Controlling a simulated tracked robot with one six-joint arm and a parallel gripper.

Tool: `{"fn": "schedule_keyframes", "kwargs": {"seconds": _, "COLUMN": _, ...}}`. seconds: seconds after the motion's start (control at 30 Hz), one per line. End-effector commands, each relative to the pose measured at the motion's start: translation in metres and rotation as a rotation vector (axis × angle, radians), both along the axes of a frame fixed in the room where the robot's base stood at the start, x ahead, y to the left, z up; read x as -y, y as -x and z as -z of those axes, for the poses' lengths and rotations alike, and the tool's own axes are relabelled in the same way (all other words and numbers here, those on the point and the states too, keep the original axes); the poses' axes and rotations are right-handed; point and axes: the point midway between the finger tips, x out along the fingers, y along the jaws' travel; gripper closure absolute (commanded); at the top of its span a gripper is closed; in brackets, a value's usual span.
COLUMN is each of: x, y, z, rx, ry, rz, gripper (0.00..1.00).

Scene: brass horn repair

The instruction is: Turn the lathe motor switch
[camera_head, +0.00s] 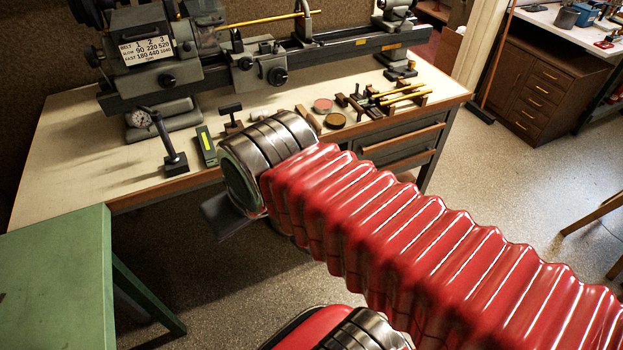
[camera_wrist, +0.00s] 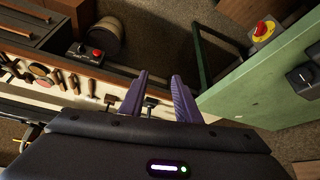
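The lathe (camera_head: 190,75) stands on the bench at the back in the head view, with a belt speed plate on its headstock. In the wrist view a small dark box with a black and a red button (camera_wrist: 86,52) sits by the bench front. A red knob on a yellow plate (camera_wrist: 263,29) and a black knob (camera_wrist: 300,77) are by the green surface at right. I cannot tell which of these is the lathe motor switch. My gripper (camera_wrist: 160,76) has two purple fingers apart, with nothing between them. My red arm hides its fingers in the head view.
A green table (camera_head: 55,275) stands at front left. A round bin (camera_wrist: 106,36) is near the button box. Open floor lies right of the bench.

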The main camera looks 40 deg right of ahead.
Motion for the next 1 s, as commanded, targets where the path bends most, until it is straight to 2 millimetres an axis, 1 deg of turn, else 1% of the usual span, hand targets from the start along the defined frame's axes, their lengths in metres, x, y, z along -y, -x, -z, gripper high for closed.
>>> {"fn": "schedule_keyframes", "kwargs": {"seconds": 0.17, "x": 0.005, "y": -0.009, "z": 0.001, "rx": 0.009, "ry": 0.009, "rz": 0.008, "gripper": 0.7}}
{"fn": "schedule_keyframes", "kwargs": {"seconds": 0.27, "x": 0.016, "y": -0.023, "z": 0.003, "rx": 0.024, "ry": 0.025, "rz": 0.019, "gripper": 0.7}}
{"fn": "schedule_keyframes", "kwargs": {"seconds": 0.37, "x": 0.031, "y": -0.044, "z": 0.008, "rx": 0.048, "ry": 0.051, "rz": 0.035, "gripper": 0.7}}
{"fn": "schedule_keyframes", "kwargs": {"seconds": 0.5, "x": 0.056, "y": -0.078, "z": 0.016, "rx": 0.089, "ry": 0.094, "rz": 0.058, "gripper": 0.7}}
{"fn": "schedule_keyframes", "kwargs": {"seconds": 0.7, "x": 0.095, "y": -0.123, "z": 0.032, "rx": 0.15, "ry": 0.154, "rz": 0.079, "gripper": 0.7}}
{"fn": "schedule_keyframes", "kwargs": {"seconds": 1.0, "x": 0.153, "y": -0.178, "z": 0.064, "rx": 0.236, "ry": 0.231, "rz": 0.085, "gripper": 0.7}}
